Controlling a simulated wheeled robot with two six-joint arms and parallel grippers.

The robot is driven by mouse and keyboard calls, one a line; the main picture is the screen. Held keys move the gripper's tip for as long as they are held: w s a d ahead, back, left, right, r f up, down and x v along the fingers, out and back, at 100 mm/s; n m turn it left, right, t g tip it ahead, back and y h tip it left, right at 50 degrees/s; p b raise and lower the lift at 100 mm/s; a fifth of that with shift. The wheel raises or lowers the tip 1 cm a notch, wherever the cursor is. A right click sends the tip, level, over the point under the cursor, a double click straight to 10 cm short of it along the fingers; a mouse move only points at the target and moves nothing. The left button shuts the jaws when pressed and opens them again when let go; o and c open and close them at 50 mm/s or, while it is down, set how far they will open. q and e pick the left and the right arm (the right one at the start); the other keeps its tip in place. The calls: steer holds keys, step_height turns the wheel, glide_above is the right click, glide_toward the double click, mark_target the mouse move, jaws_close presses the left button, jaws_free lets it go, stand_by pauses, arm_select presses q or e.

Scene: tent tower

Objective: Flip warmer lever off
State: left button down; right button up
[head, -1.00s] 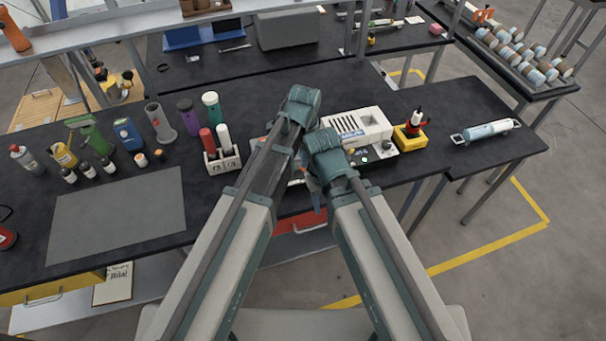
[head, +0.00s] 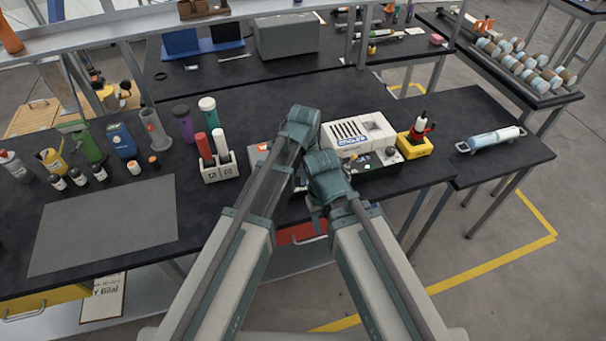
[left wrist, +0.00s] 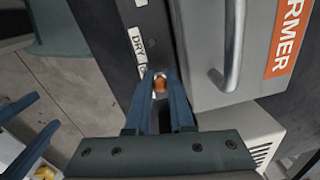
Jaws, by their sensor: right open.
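In the left wrist view, the warmer is a grey box with a bar handle and an orange label ending in "RMER" (left wrist: 289,35). Beside it is a dark panel with a white "DRY" label. A small orange-tipped lever (left wrist: 160,85) stands out near that label. My left gripper (left wrist: 161,76) has its two blue fingertips on either side of the lever. I cannot tell whether they touch it. My right gripper (left wrist: 27,130) shows its spread blue fingers at the left edge, apart from the lever. In the head view, my arms hide most of the warmer and the lever.
A white vented machine (head: 376,126) stands right of my arms. Right of it is a yellow holder (head: 414,147) with a red-and-white bottle. A white rack (head: 222,173) holds red and white tubes at left. A grey mat (head: 105,225) lies bare on the black bench.

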arm_select(q)
steer(key=shift+a, duration=0.1)
steer(key=shift+s+a+f+h, duration=0.1)
steer(key=shift+s+a+h, duration=0.1)
steer(key=shift+h, duration=0.1)
steer(key=shift+a+t+h+b, duration=0.1)
steer(key=shift+t+h+b, duration=0.25)
steer(key=shift+h, duration=0.35)
steer(key=shift+w, duration=0.1)
steer(key=c, duration=1.1)
jaws_free()
